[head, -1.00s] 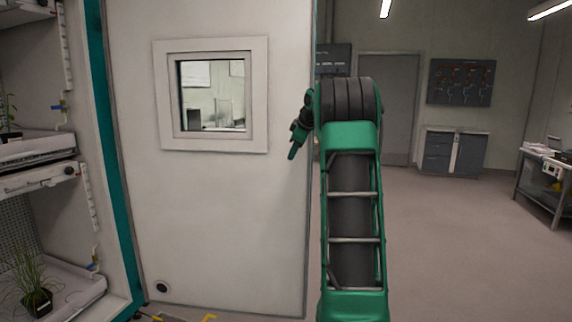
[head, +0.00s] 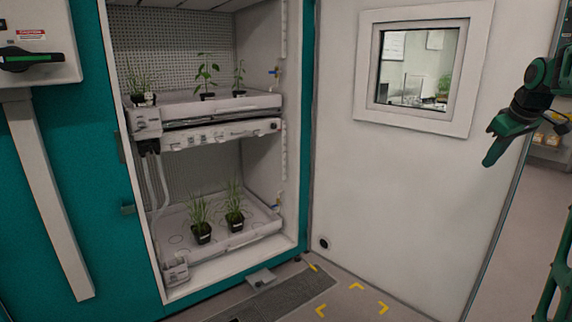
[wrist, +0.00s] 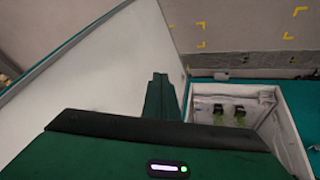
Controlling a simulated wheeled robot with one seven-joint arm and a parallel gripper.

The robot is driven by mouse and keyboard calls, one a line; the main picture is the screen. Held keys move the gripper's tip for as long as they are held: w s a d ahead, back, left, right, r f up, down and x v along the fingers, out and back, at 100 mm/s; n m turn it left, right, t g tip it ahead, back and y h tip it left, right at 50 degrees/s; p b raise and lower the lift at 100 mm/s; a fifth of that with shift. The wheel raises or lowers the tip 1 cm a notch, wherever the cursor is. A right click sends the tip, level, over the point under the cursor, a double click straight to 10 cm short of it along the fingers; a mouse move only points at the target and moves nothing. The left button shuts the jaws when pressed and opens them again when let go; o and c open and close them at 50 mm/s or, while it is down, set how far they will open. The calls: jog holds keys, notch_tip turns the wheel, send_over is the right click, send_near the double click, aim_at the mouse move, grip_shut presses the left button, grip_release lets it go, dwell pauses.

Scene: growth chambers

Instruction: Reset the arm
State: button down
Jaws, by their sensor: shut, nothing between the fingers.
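My green gripper (head: 492,148) shows at the right of the head view, in front of the open white chamber door (head: 400,200) and pointing down to the left. Its fingers are together and hold nothing. In the wrist view the fingers (wrist: 160,95) stand up as one closed green block, with the door (wrist: 100,70) to the left and the chamber interior to the right. Part of my arm leaves the head view at the right edge.
The open growth chamber (head: 308,130) has an upper shelf (head: 262,101) and a lower shelf (head: 262,232) with several potted plants. A dark floor grate (head: 290,297) and yellow floor marks (head: 357,286) lie before it. A control box (head: 40,75) is at the far left.

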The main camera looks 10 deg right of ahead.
jog(key=s+a+f+m+g, duration=0.2)
jog(key=s+a+f, duration=0.4)
jog(key=s, duration=0.5)
jog(key=s+a+f+m+g+y, duration=0.1)
jog(key=s+a+f+m, duration=0.2)
jog(key=s+a+f, duration=0.3)
jog(key=s+a+f+m+g+y, duration=0.1)
jog(key=s+a+f+m+g, duration=0.1)
jog(key=s+a+f, duration=0.5)
jog(key=s+a+m, duration=0.1)
jog(key=s+a, duration=0.5)
jog(key=s, duration=0.2)
jog(key=shift+s+a+g, duration=0.2)
jog(key=shift+s+g, duration=0.1)
jog(key=shift+s, duration=0.1)
jog(key=shift+d, duration=0.1)
